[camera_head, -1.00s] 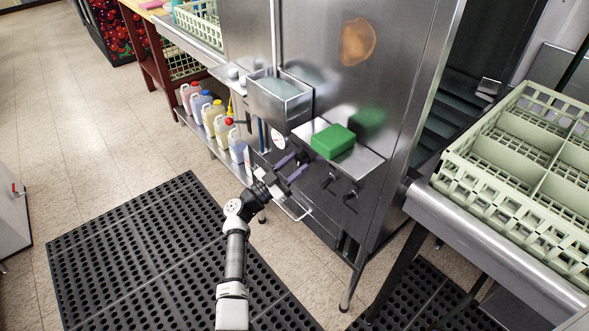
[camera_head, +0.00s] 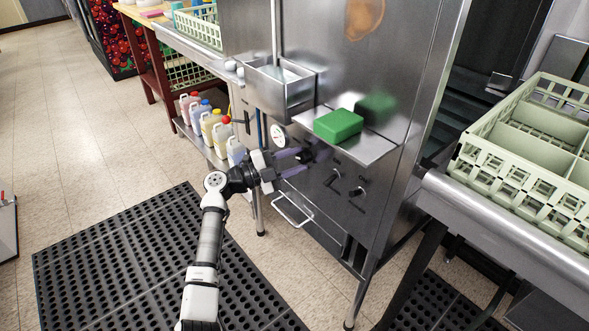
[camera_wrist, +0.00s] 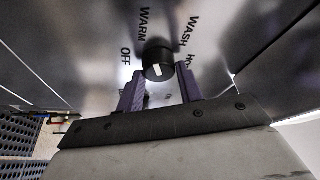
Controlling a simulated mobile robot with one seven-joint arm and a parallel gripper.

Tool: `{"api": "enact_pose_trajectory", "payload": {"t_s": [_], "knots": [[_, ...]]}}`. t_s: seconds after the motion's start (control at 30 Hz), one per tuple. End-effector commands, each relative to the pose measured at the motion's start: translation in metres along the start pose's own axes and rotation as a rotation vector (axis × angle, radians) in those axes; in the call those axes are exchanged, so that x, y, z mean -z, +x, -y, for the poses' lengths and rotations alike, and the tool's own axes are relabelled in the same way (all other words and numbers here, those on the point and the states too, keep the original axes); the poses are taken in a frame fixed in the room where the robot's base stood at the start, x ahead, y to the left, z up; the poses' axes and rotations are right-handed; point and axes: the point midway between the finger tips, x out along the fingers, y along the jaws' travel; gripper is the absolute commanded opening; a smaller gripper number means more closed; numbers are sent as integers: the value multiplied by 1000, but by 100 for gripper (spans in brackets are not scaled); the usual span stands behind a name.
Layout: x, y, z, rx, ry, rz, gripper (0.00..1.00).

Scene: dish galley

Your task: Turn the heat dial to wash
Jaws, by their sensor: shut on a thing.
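The heat dial (camera_wrist: 158,60) is a round black knob with a white mark, on a steel panel in the wrist view. The printed words OFF, WARM, WASH and a partly hidden HO... stand around it. The white mark is on the knob's side nearest the camera; I cannot tell which word it points to. My gripper (camera_wrist: 161,86) has its two purple fingers on either side of the knob, shut on it. In the head view my gripper (camera_head: 297,161) reaches the machine front below the shelf, and its fingers partly hide the dark dial (camera_head: 307,157).
A round white gauge (camera_head: 278,137) is left of the dial. A green block (camera_head: 338,125) lies on the steel shelf above. Black handles (camera_head: 356,191) project from the panel to the right. A towel-bar-like handle (camera_head: 291,211) is below. Several jugs (camera_head: 211,124) stand at left.

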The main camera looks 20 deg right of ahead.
Motion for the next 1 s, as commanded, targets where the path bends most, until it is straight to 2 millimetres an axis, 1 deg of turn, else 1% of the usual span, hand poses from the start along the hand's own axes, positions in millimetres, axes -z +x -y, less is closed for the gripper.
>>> {"api": "enact_pose_trajectory", "payload": {"t_s": [0.07, 0.6, 0.8, 1.0], "knots": [[-2, -1, -3, -31, 71, 0, 14], [0, 0, -1, -225, 539, -1, 14], [0, 0, 1, -285, 685, 0, 14], [1, 0, 2, -329, 789, -1, 14]]}}
